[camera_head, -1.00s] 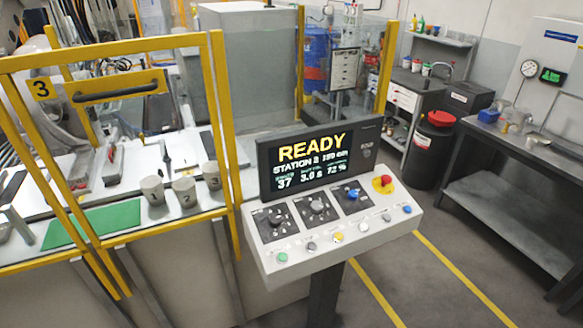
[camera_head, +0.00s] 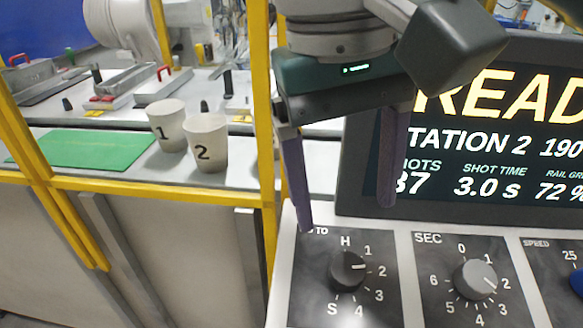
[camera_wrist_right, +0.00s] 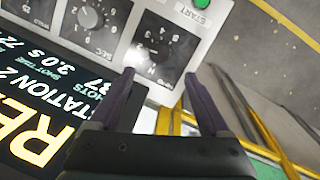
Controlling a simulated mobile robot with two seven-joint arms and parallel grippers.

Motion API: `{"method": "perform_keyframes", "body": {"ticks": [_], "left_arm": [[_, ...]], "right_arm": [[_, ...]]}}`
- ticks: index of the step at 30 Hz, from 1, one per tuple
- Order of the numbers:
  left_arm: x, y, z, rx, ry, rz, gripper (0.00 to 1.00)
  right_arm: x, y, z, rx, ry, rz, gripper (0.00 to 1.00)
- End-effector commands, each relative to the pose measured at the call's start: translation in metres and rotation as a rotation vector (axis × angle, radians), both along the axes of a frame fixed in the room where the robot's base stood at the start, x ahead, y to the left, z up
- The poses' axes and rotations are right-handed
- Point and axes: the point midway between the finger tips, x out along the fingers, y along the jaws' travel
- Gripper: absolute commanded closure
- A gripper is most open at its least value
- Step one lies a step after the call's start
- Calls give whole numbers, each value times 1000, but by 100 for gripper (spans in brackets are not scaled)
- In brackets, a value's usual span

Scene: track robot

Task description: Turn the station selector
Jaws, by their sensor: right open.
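The station selector is a dark round knob (camera_head: 348,271) on the left black plate of the console, with marks H, 1, 2, 3, 4 and S around it. Its pointer line faces right, near the 2. The knob also shows in the right wrist view (camera_wrist_right: 158,43), beyond the fingertips. My right gripper (camera_head: 345,215) comes down from above with its two purple-grey fingers apart and empty. In the head view its fingertips are above the knob, at the plate's upper edge; they do not appear to touch the knob. My left gripper is not in view.
The display (camera_head: 490,150) behind the knobs reads STATION 2, partly hidden by my right gripper. A grey SEC knob (camera_head: 475,280) is just right of the selector. A yellow fence post (camera_head: 263,130) stands left of the console. Numbered cups (camera_head: 206,142) stand behind the fence.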

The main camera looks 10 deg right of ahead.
Motion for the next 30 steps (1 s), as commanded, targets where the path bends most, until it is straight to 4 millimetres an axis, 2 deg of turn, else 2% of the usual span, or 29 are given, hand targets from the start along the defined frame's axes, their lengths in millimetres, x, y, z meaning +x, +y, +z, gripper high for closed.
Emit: {"method": "perform_keyframes", "body": {"ticks": [5,12,18,22,30], "left_arm": [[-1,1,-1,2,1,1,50],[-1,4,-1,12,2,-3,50],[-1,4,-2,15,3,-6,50],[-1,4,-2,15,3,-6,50],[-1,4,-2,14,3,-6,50]], "right_arm": [[1,-5,-13,-13,2,-14,19],[2,-12,-59,-11,2,-13,19],[2,-16,-88,-10,0,-10,19],[3,-17,-96,-10,-2,-9,19],[3,-17,-97,-9,-4,-8,19]]}}
